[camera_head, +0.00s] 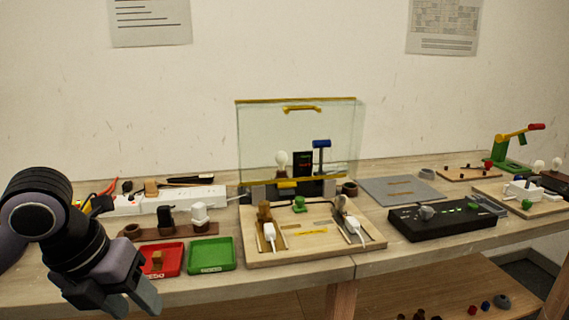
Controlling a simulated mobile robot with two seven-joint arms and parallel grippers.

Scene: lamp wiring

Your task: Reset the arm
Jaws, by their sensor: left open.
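My left gripper (135,299) hangs at the lower left, at the front edge of the workbench (300,272). It is open, with nothing seen between its fingers. It is in front of and just left of a red tray (172,265), which holds a small brown piece. My right arm and gripper are not in view.
A green tray (211,256) sits beside the red one. A wooden board (318,247) with white plugs stands mid-bench, before a clear glass box (345,125). A power strip (135,207) lies behind the trays. A black panel (445,229) is to the right.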

